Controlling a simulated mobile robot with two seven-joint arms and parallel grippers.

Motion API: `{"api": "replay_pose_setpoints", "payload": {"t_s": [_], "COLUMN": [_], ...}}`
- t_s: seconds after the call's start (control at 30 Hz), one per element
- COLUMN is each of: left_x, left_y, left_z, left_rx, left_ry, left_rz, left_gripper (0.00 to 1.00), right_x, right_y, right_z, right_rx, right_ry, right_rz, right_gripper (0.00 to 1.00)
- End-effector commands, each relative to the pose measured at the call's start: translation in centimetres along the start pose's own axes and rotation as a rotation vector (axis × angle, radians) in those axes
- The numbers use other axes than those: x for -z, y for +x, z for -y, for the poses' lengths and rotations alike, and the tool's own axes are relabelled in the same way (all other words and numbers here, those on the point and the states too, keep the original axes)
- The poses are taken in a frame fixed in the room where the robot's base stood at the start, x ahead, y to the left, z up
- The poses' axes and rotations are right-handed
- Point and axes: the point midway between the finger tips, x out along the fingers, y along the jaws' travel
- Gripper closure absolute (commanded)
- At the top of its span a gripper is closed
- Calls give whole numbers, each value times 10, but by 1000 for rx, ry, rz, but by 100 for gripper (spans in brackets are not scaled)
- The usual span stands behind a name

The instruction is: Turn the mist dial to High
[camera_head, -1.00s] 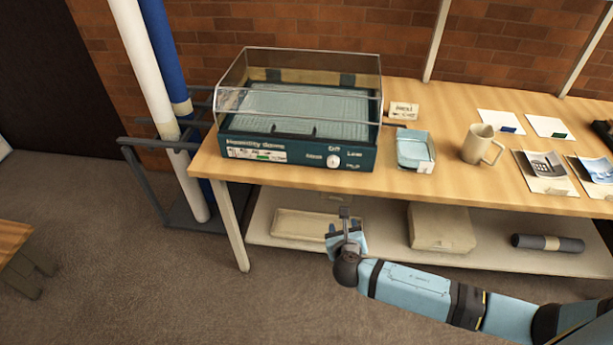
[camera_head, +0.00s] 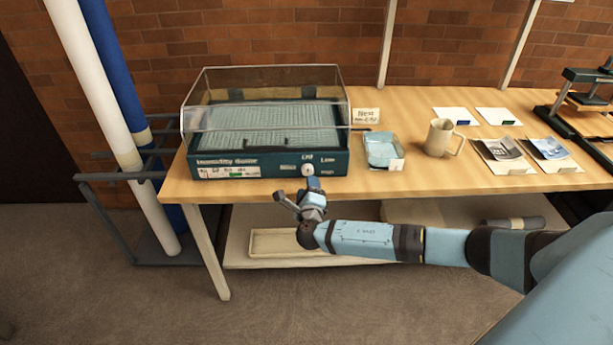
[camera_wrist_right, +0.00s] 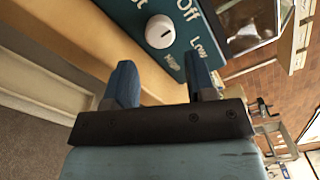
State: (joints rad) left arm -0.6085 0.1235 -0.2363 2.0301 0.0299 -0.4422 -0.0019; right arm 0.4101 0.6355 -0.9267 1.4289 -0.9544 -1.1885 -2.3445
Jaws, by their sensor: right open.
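The humidity dome (camera_head: 265,125) is a teal box with a clear lid at the left end of the table. Its white mist dial (camera_head: 308,169) is on the front panel, with Off above it, Low to the upper right and High to the lower right. In the right wrist view the dial (camera_wrist_right: 160,31) has a dark pointer mark and stands beyond the fingertips, untouched. My right gripper (camera_head: 298,192) is open and empty, just in front of and below the dial; its two blue fingers (camera_wrist_right: 160,80) are spread apart. My left gripper is not in view.
The wooden table (camera_head: 240,188) holds a small blue tray (camera_head: 382,149), a mug (camera_head: 442,138) and several cards right of the dome. A lower shelf holds a shallow tray (camera_head: 285,243). White and blue rolls (camera_head: 112,130) stand at the left. Space in front of the table is clear.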

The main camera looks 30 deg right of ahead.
Motion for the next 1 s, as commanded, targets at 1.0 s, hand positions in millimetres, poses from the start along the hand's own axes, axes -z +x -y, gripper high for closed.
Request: {"api": "replay_pose_setpoints", "payload": {"t_s": [1.0], "left_x": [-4], "left_y": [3], "left_z": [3], "left_rx": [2], "left_ry": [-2], "left_rz": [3], "left_gripper": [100], "right_x": [0], "right_y": [62], "right_z": [0], "right_rx": [-2], "right_ry": [2], "right_rz": [0], "right_gripper": [84]}}
